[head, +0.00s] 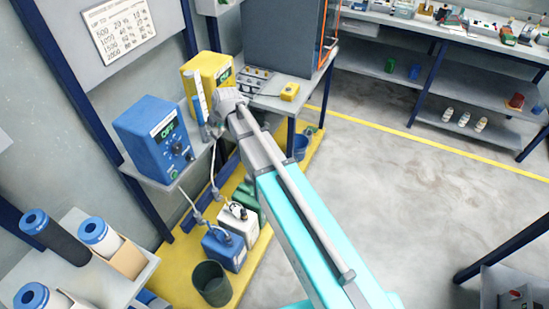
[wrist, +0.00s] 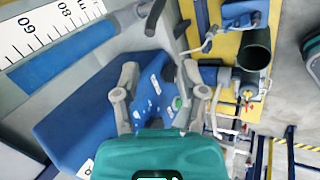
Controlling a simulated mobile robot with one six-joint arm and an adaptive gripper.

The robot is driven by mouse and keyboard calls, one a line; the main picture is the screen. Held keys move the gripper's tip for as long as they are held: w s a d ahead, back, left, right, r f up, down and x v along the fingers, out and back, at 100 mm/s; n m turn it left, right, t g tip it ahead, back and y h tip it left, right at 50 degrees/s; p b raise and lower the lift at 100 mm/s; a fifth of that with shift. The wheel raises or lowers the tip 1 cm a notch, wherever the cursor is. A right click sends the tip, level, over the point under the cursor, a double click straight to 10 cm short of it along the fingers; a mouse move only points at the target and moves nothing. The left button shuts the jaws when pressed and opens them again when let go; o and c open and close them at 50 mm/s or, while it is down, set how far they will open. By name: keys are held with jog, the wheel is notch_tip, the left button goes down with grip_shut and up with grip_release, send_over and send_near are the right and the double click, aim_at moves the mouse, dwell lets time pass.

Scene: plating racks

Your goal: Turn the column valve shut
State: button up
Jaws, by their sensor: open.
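The column (head: 198,98), with a white scale and a blue strip, stands between the blue and yellow boxes in the head view. Its scale (wrist: 50,30) crosses the upper left of the wrist view. A dark handle (wrist: 154,16) on a grey fitting sits near the column's end at the top; it looks like the valve, but I cannot be sure of its turn position. My gripper (wrist: 160,78) is open and empty, its fingers apart, with the blue box behind the gap. The handle lies beyond the fingertips, apart from them. In the head view my arm hides the fingers.
The blue box (head: 152,135) with an OFF display and knobs stands on a shelf left of the column. A yellow box (head: 208,75) stands behind. Jugs (head: 224,248) and a dark bucket (head: 211,283) stand below on a yellow floor area. Open floor lies right.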

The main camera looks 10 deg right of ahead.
jog(key=s+d+f+m+g+h, duration=0.1)
jog(key=s+d+m+g, duration=0.1)
jog(key=s+d+m, duration=0.6)
jog(key=s+d+f+m+g+h+b, duration=0.1)
jog(key=s+d+f+m+g, duration=0.1)
jog(key=s+d+m, duration=0.6)
jog(key=shift+s+d+m+h+b, duration=0.35)
jog(key=shift+s+m, duration=0.8)
jog(key=shift+m, duration=0.95)
jog(key=shift+w, duration=0.1)
jog(key=w+a+r+m+p, duration=0.4)
jog(key=w+a, duration=0.4)
jog(key=w, duration=0.3)
jog(key=w+a+r+m+y+p, duration=0.1)
jog(key=w+a+r+m+p, duration=0.3)
jog(key=w+a, duration=0.5)
notch_tip(320, 180, up, 2)
jog(key=shift+w+r+m+p, duration=0.1)
jog(key=shift+w+m+p, duration=0.3)
jog(key=shift+w+p, duration=0.6)
jog(key=shift+s+f, duration=0.15)
jog(key=shift+f, duration=0.1)
